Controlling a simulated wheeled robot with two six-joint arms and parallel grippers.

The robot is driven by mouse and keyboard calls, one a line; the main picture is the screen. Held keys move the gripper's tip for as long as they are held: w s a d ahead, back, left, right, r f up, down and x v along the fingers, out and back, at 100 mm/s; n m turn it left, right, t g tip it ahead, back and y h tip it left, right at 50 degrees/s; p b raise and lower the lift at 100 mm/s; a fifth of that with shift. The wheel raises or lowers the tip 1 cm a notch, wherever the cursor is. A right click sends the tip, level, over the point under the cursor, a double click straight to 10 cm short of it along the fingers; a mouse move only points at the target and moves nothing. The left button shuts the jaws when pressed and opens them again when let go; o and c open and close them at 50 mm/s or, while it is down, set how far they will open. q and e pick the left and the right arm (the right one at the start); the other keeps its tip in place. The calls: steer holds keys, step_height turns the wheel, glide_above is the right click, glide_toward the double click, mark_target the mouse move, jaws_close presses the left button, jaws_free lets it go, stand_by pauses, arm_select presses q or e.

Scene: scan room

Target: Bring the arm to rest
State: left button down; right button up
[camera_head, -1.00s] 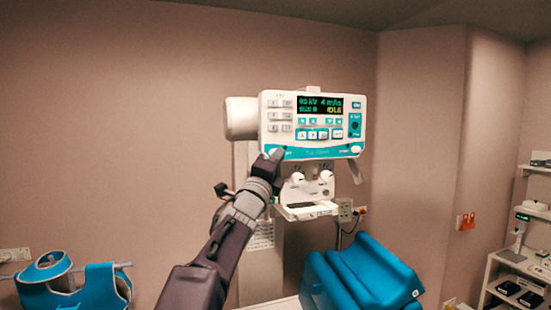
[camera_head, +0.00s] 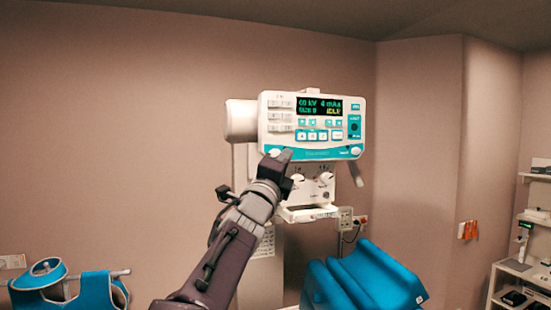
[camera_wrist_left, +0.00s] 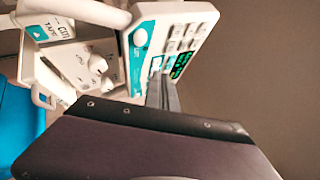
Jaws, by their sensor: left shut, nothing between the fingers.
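My left arm comes in from the lower left in the head view, and its gripper (camera_head: 284,156) is shut and empty. The gripper is in front of the lower left edge of the white and teal control panel (camera_head: 312,147). I cannot tell whether the fingertips touch the panel. The panel's lit screen shows green and yellow text. In the left wrist view the gripper (camera_wrist_left: 165,90) points at the panel (camera_wrist_left: 165,45), which looks tilted there. My right gripper is in neither view.
Below the panel are a white unit with knobs (camera_head: 311,190) and a small shelf (camera_head: 308,214). A blue cushioned piece (camera_head: 365,280) stands at the lower right. A blue apron (camera_head: 95,292) hangs at the lower left. Shelves (camera_head: 530,268) stand at the far right.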

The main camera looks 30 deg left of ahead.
arm_select(q)
steer(key=shift+w+a, duration=0.1)
stand_by(0.6)
steer(key=w+d+f+g+h+b, duration=0.2)
steer(key=w+d+f+b, duration=0.15)
steer(key=f, duration=0.65)
steer(key=w+d+f+g+h+b, duration=0.1)
steer(key=w+d+f+b, duration=0.3)
steer(key=f, duration=0.7)
steer(key=s+d+f+n+g+b, duration=0.1)
steer(key=s+d+f+n+g, duration=0.15)
steer(key=f, duration=0.85)
steer(key=s+d+f+n+g+b, duration=0.1)
steer(key=d+f+n+g, duration=0.15)
steer(key=f, duration=0.95)
steer(key=s+d+f+n+g+b, duration=0.1)
steer(key=s+f+n+g, duration=0.25)
steer(key=s+f, duration=0.45)
steer(key=s+f+n+g+b, duration=0.1)
steer(key=s+f+n+g, duration=0.25)
steer(key=f, duration=0.85)
steer(key=s+f+n+g, duration=0.3)
steer(key=s+f+n, duration=0.1)
steer(key=s, duration=0.4)
steer(key=s+d+f+n+g+h, duration=0.1)
steer(key=s+f+n+g, duration=0.2)
steer(key=s, duration=0.5)
steer(key=shift+s+f+n, duration=0.15)
steer(key=shift+f+n, duration=0.4)
steer(key=shift+n, duration=0.05)
